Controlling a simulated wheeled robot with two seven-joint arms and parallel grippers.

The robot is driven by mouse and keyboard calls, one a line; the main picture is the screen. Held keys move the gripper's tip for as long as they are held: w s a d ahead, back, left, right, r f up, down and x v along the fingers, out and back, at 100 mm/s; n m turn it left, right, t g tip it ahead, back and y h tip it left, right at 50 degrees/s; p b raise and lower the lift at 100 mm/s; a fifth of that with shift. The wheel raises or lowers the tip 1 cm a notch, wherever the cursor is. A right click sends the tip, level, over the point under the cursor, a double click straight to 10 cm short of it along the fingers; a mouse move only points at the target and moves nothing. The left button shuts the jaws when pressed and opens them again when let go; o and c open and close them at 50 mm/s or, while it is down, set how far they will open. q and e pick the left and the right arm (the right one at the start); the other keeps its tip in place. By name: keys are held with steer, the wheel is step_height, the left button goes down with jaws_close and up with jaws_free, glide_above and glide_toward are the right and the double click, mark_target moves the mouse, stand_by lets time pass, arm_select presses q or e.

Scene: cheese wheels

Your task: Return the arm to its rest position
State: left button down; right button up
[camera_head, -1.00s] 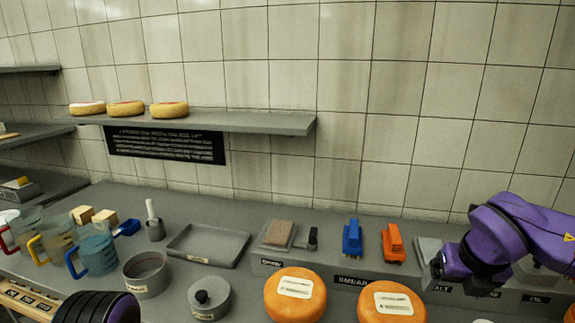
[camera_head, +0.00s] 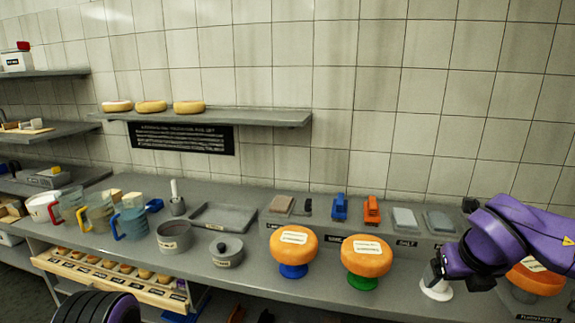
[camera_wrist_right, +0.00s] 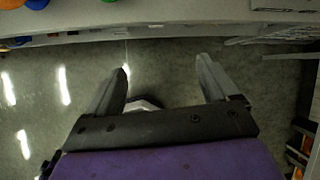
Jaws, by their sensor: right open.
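My right arm (camera_head: 500,240) reaches in from the right edge in the head view, bent, with its gripper (camera_head: 437,274) low over the counter's right part. In the right wrist view the two fingers of this gripper (camera_wrist_right: 163,68) stand wide apart. Nothing is between them, and bare floor shows beyond. Of my left arm only a dark ribbed part with purple (camera_head: 97,308) shows at the lower left; its gripper is out of view.
Two orange cheese wheels (camera_head: 293,243) (camera_head: 366,256) stand on blue and green stands. Another wheel (camera_head: 535,277) is partly behind my right arm. A white stand (camera_head: 437,291) is beside the gripper. An open drawer (camera_head: 60,266) juts out at left.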

step_height(320, 180, down, 25)
steer(key=n+t+h+b, duration=0.3)
steer(key=n+h, duration=0.1)
steer(key=n, duration=1.5)
arm_select(q)
steer(key=f+b, duration=0.1)
steer(key=f, duration=0.3)
steer(key=f+b, duration=0.1)
steer(key=shift+w+f+b, duration=0.25)
steer(key=shift+f+b, duration=0.1)
steer(key=shift+f, duration=0.05)
arm_select(e)
steer(key=s+f+n+g+y, duration=0.1)
steer(key=s+f+n, duration=0.4)
steer(key=s+f, duration=0.6)
steer(key=s+a+f+n+g+y, duration=0.1)
steer(key=s+f+n+g, duration=0.3)
steer(key=s+f, duration=0.6)
steer(key=s+n, duration=0.2)
steer(key=s, duration=0.2)
steer(key=shift+s+a+f, duration=0.25)
steer(key=shift+f, duration=0.1)
